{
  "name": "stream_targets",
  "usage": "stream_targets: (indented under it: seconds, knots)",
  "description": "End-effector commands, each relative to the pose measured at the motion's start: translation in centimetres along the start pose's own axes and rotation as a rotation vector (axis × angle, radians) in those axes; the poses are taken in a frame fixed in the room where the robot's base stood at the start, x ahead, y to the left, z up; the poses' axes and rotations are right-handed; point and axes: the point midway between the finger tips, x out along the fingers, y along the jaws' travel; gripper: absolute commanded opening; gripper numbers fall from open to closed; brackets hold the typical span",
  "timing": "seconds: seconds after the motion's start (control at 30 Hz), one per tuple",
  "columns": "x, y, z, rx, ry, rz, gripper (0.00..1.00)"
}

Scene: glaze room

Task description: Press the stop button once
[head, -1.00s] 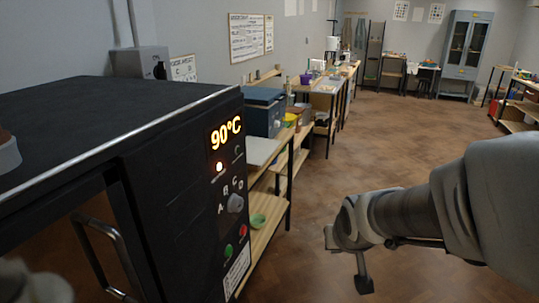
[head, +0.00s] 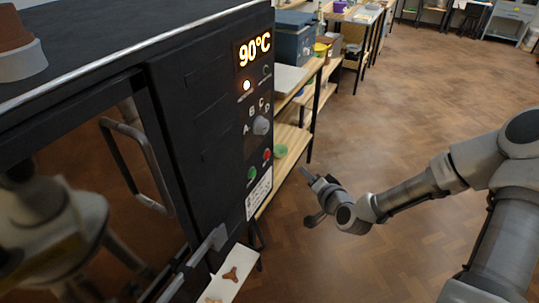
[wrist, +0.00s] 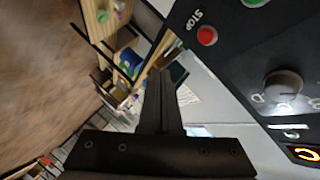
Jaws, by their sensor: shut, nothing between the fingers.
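The red stop button (head: 266,154) is on the dark front panel of the kiln-like oven (head: 195,110), right of and slightly above a green button (head: 252,174). In the wrist view the red button (wrist: 207,35) has the word STOP beside it. My gripper (head: 306,172) is to the right of the panel, apart from it, with empty space between. In the wrist view my gripper's fingers (wrist: 162,75) are together and empty, pointing past the panel's side, with the red button up and to the right of the tips. Nothing hides the button.
Above the buttons are a knob (head: 261,125) marked A to D, a lit lamp and a 90°C display (head: 254,50). The oven door's handle (head: 140,165) sticks out at left. A wooden shelf (head: 292,145) stands behind the oven. A white board (head: 235,275) is below. Floor at right is clear.

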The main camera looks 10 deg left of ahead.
Motion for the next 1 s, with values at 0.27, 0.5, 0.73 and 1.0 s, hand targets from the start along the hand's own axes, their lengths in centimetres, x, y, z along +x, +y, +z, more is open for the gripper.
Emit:
stream_targets:
  seconds: [0.27,0.5,0.73,1.0]
  knots:
    - [0.3,-0.2,-0.7,0.087,0.074,-0.047,0.00]
    - [0.3,-0.2,-0.7,0.085,0.073,-0.046,0.00]
    - [1.0,-0.8,-0.3,0.084,0.072,-0.047,0.00]
    - [3.7,-3.0,1.3,0.084,0.070,-0.048,0.00]
